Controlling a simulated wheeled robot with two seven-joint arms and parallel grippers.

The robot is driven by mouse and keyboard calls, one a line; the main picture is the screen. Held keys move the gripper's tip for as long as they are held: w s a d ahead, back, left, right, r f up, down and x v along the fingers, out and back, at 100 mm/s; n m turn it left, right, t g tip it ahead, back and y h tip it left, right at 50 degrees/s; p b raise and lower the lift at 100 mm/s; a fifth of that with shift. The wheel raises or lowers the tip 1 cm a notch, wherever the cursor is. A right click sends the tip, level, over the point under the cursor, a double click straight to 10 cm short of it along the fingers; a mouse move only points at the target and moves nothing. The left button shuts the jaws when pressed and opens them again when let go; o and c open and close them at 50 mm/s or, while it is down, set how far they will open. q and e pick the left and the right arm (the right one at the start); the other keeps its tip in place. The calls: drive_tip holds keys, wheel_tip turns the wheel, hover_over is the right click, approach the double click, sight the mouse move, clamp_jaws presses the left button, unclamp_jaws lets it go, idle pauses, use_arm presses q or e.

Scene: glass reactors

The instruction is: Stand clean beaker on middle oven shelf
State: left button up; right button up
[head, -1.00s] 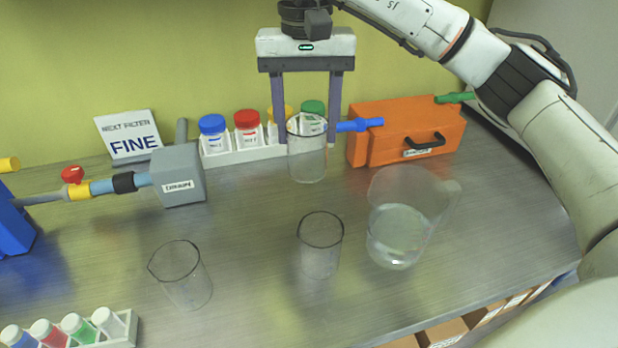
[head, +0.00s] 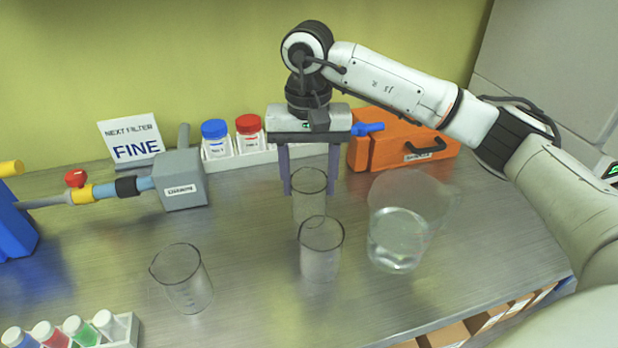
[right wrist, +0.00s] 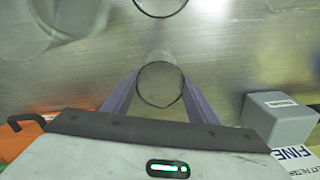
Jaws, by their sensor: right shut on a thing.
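My right gripper (head: 309,182) is shut on a clear glass beaker (head: 309,202), with one finger on each side of it. The held beaker is upright, and it also shows between the fingers in the right wrist view (right wrist: 160,86). Its base is hidden behind a second beaker (head: 320,252) in the head view, so I cannot tell how high it hangs. A third clear beaker (head: 182,280) stands on the bench to the left. I cannot tell from the glass which is clean. No oven shelf is recognisable. My left gripper is not in view.
A large jug of clear liquid (head: 397,242) stands right of the second beaker. Behind are an orange case (head: 400,142), a white rack of capped jars (head: 238,157) and a grey box (head: 180,178). A vial rack (head: 122,333) sits front left. The bench between left and second beakers is clear.

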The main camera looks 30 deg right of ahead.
drive_tip(key=shift+f, duration=0.25)
drive_tip(key=o, duration=1.5)
drive_tip(key=shift+r, duration=0.1)
drive_tip(key=shift+o, duration=0.2)
